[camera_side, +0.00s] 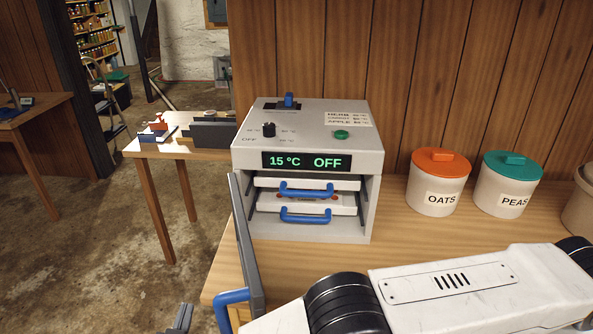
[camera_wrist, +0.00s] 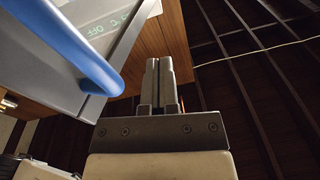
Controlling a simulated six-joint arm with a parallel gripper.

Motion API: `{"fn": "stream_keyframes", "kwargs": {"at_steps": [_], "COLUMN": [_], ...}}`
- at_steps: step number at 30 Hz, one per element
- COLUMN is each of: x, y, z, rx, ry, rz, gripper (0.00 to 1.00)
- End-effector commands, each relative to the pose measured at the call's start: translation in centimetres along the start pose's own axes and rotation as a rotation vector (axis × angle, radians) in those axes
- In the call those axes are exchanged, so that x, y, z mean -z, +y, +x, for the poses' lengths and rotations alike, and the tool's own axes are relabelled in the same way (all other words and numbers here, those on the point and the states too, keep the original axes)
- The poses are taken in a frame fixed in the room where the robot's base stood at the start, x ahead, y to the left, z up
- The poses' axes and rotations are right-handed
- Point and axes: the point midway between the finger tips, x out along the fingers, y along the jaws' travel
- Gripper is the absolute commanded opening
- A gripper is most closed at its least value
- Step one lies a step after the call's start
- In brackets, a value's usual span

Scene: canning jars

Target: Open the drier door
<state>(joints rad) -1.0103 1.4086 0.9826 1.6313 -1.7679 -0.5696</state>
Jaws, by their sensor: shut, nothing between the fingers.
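The drier (camera_side: 375,165) is a pale grey box on the wooden table, its display reading 15 °C OFF. Its door (camera_side: 247,245) stands swung open at the left side of the front, seen nearly edge-on, with a blue handle (camera_side: 232,296) on its outer face. Two trays (camera_side: 308,200) with blue handles show inside. My gripper (camera_side: 182,316) is at the bottom edge of the side view, left of the door handle and apart from it. In the wrist view my gripper (camera_wrist: 161,66) is shut and empty, with the blue handle (camera_wrist: 75,45) large at the left.
An orange-lidded OATS jar (camera_side: 438,185) and a green-lidded PEAS jar (camera_side: 506,187) stand right of the drier. A small side table (camera_side: 165,150) with items is behind left. Open floor (camera_side: 120,235) lies left of the door.

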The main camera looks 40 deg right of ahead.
Motion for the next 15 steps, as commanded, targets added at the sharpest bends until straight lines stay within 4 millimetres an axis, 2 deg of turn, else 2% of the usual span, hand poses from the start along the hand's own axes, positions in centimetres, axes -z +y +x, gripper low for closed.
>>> {"fn": "stream_keyframes", "kwargs": {"at_steps": [3,7,11,15], "x": [3.3,7.6,12.1,16.9], "y": [-1.8,-2.5,-2.2,-0.9], "z": [4.5,10.9,16.9,22.6], "rx": [0.067,0.116,0.184,0.274], "ry": [0.049,0.139,0.226,0.305], "rz": [0.17,0.339,0.495,0.646], "gripper": [0.0,0.0,0.0,0.0]}}
